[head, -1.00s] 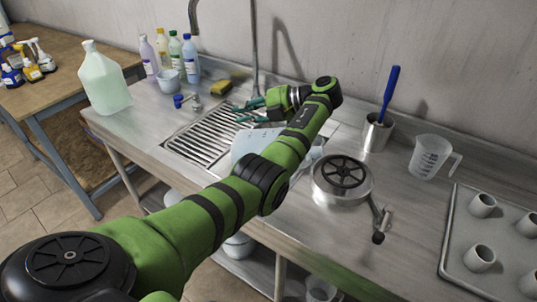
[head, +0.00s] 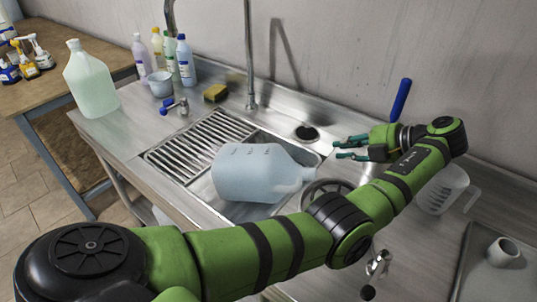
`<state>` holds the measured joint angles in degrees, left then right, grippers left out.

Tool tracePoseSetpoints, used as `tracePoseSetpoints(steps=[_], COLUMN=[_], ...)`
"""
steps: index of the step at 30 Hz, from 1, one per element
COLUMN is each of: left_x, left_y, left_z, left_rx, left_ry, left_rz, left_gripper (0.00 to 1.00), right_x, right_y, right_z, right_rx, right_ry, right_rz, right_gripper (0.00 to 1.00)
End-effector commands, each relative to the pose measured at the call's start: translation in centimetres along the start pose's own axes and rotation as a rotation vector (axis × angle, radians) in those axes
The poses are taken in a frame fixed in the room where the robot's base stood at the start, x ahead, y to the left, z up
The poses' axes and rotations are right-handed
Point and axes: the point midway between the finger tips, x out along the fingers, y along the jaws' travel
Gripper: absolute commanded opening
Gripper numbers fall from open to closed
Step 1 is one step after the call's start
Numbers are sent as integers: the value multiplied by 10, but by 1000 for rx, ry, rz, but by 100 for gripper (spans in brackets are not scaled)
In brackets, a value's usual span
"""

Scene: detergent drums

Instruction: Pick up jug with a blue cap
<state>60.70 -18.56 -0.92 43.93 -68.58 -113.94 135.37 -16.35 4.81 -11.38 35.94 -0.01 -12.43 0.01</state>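A large pale-blue translucent jug (head: 258,174) lies on its side in the sink, its neck pointing right. No blue cap can be made out on it. Another large pale-green jug (head: 92,85) stands upright at the counter's left end, with a pale top. My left gripper (head: 342,148) is above the counter, right of the lying jug and farther back than its neck. Its teal fingers point left, parted and empty. My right gripper is not in view.
A ribbed drainer (head: 195,143) is left of the lying jug. Several bottles (head: 186,60), a pale-blue cup (head: 161,84) and a yellow sponge (head: 215,92) stand behind. A round metal pot (head: 325,190) is partly hidden by my arm. A clear measuring jug (head: 440,190) stands right.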

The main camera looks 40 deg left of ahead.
Motion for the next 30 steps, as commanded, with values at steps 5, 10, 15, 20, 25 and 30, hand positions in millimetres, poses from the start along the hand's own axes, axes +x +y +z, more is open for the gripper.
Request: tracePoseSetpoints(steps=[5, 10, 15, 20, 25, 30], left_x=[25, 36, 45, 60, 84, 105], left_y=[-28, -41, -44, -42, -38, -40], left_z=[24, 35, 38, 36, 36, 38], left_rx=[1, 0, 0, 1, 3, 3], left_ry=[1, 1, 3, 4, 5, 3], left_rz=[-1, 0, -2, -2, -3, -1], left_gripper=[20, 20, 20, 20, 20, 20], right_x=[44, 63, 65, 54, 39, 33], right_y=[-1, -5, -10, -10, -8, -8], right_z=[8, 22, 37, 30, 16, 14], right_rx=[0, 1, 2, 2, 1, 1], right_ry=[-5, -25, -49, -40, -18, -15], right_rz=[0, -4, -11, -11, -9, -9], right_gripper=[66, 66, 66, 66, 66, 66])
